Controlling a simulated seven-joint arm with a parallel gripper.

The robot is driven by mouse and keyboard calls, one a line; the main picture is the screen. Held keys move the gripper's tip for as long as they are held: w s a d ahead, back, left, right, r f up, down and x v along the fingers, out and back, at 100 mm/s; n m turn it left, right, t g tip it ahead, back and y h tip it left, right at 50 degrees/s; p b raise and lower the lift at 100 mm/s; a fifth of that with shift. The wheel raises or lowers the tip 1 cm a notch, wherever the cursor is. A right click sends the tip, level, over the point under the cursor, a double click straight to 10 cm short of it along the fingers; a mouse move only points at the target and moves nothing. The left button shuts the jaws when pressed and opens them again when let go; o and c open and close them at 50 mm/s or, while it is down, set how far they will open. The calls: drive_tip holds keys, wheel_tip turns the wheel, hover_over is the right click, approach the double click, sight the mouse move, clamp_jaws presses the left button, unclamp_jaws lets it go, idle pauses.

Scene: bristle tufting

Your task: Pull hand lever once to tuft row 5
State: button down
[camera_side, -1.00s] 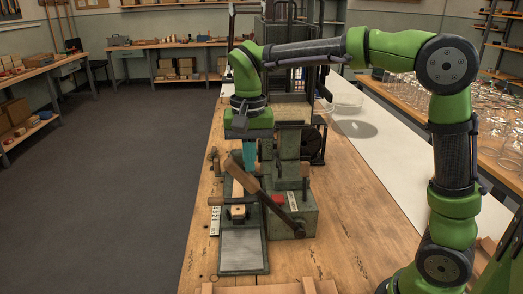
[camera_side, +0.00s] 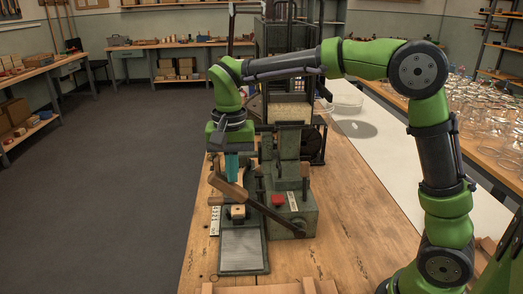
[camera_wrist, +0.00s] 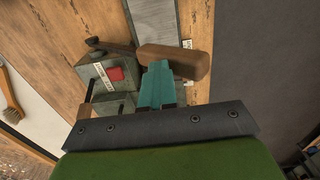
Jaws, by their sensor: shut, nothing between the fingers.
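The hand lever is a dark metal arm with a brown wooden handle (camera_side: 229,188), pivoted on the green-grey machine housing (camera_side: 305,215). It slants up and left, with the handle end low over the left side of the machine. In the wrist view the handle (camera_wrist: 180,60) lies right beside the fingertips. My gripper (camera_side: 231,178) has teal fingers, shut and empty, pointing down behind the handle near its middle; they seem to touch it. The wrist view shows the shut fingers (camera_wrist: 158,68) overlapping the handle's left end. A small wooden block (camera_side: 238,212) sits on the slide below the lever.
A red button (camera_side: 278,199) is on top of the housing. A ribbed metal plate (camera_side: 240,250) lies in front. A tall frame with a pale filled hopper (camera_side: 290,112) rises behind. The bench (camera_side: 196,258) is bare to the left. A brush (camera_wrist: 10,95) lies off to the side.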

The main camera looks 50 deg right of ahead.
drive_tip(key=shift+a, duration=0.2)
wheel_tip(320, 180, up, 10)
drive_tip(key=s+d, duration=0.2)
drive_tip(key=shift+d, duration=0.15)
idle(1.6)
drive_tip(key=shift+f, duration=0.1)
drive_tip(key=s+d+f+n+t+y, duration=0.1)
drive_tip(key=s+d+f+n+t, duration=0.1)
drive_tip(key=s, duration=0.6)
drive_tip(key=s+d+f+n+t+y, duration=0.1)
drive_tip(key=s+f+n+t, duration=0.2)
drive_tip(key=s+f+t, duration=0.2)
drive_tip(key=s, duration=0.3)
drive_tip(key=shift+d+f, duration=0.35)
drive_tip(key=shift+f, duration=0.05)
